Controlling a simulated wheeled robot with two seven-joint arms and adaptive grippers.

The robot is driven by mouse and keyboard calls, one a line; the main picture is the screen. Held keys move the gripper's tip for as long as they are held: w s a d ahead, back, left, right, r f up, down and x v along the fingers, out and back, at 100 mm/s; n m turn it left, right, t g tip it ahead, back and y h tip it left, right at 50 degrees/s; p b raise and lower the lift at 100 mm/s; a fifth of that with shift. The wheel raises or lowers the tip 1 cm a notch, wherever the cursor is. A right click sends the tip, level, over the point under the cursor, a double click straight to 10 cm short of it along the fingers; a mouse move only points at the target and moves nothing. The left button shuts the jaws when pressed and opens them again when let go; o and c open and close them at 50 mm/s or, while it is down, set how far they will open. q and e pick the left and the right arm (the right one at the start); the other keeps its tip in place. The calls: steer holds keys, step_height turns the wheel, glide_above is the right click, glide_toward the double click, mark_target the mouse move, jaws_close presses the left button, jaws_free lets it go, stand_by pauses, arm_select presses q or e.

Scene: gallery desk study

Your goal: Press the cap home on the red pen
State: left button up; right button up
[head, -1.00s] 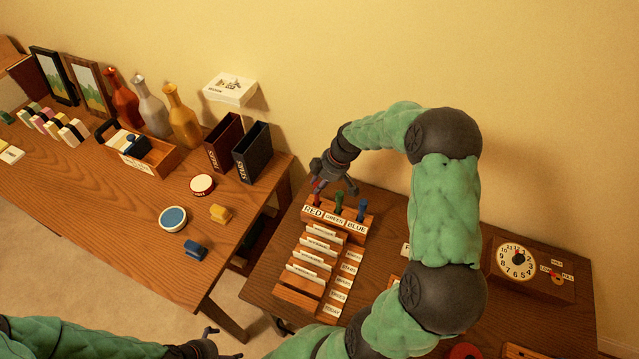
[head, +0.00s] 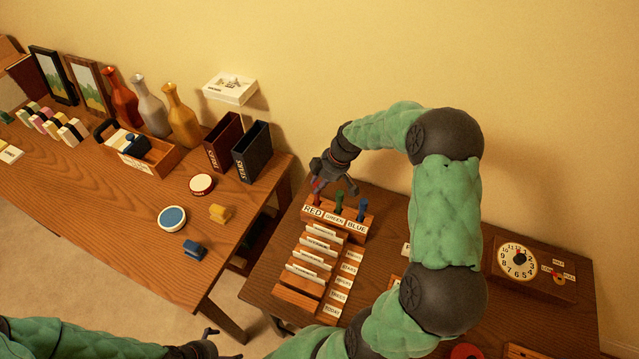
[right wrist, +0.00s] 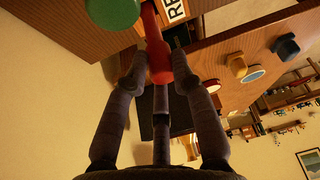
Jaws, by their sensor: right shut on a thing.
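The red pen stands in the RED slot at the left end of a wooden pen stand (head: 362,227) labelled RED, GREEN and BLUE. In the head view my right gripper (head: 317,187) covers most of the red pen. In the right wrist view the red pen's cap (right wrist: 158,60) lies between my fingers, which are shut on it. Whether the cap sits fully down on the pen is hidden. My left gripper (head: 220,345) is open and empty at the bottom edge of the head view.
A green pen (head: 338,200) and a blue pen (head: 362,209) stand close beside the red one. A card rack (head: 290,297) lies in front, and a clock box (head: 555,285) is at the right. The left desk holds bottles, binders and stamps.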

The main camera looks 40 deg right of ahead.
stand_by(0.4)
steer(key=o, duration=1.3)
steer(key=shift+r, duration=0.1)
steer(key=shift+r+p, duration=1.8)
steer(key=shift+r, duration=1.65)
jaws_close()
steer(key=shift+f+b, duration=2.1)
steer(key=shift+f, duration=0.4)
